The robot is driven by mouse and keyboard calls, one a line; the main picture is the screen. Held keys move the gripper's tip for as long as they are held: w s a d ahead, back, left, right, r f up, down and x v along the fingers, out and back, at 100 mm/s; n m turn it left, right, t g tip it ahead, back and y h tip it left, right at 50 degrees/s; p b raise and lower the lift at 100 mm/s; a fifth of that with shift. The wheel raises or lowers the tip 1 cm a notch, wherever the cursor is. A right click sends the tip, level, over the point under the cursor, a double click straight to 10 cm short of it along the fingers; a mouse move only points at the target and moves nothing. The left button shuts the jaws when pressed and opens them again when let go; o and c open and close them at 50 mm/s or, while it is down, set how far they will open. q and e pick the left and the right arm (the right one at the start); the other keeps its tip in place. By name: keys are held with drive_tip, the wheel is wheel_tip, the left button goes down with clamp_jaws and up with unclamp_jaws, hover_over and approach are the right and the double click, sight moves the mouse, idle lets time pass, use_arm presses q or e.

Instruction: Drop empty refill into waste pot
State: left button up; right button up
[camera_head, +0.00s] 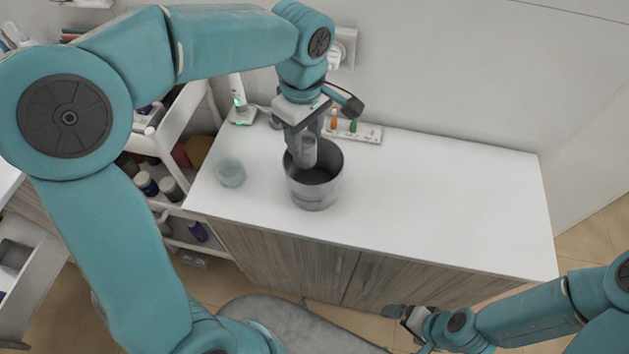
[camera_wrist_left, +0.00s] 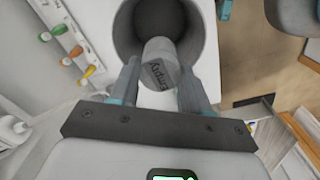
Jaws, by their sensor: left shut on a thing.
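The empty refill (camera_wrist_left: 160,66), a pale translucent cylinder marked "Empty", is between the fingers of my left gripper (camera_wrist_left: 157,85), which is shut on it. In the head view my left gripper (camera_head: 300,140) points down over the waste pot, and the refill (camera_head: 307,153) hangs at the pot's mouth, its lower end apparently inside the rim. The waste pot (camera_head: 313,193) is a grey metal bucket standing upright on the white counter. Its dark opening (camera_wrist_left: 160,18) lies beyond the refill in the wrist view. My right gripper (camera_head: 405,318) is low at the right, in front of the counter; its fingers are unclear.
A clear glass jar (camera_head: 231,173) stands left of the pot. A white tray (camera_head: 369,133) with small coloured bottles lies behind it by the wall. A shelved cart (camera_head: 172,140) with bottles is at the left. The counter's right side (camera_head: 450,200) is clear.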

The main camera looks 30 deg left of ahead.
use_arm(q)
drive_tip(key=shift+s+a+f, duration=0.1)
drive_tip(key=shift+f, duration=0.45)
drive_tip(key=shift+r, duration=0.1)
drive_tip(key=o, duration=1.1)
wheel_tip(320, 180, up, 16)
drive_tip(key=shift+r+p, duration=0.15)
drive_tip(key=shift+p, duration=0.45)
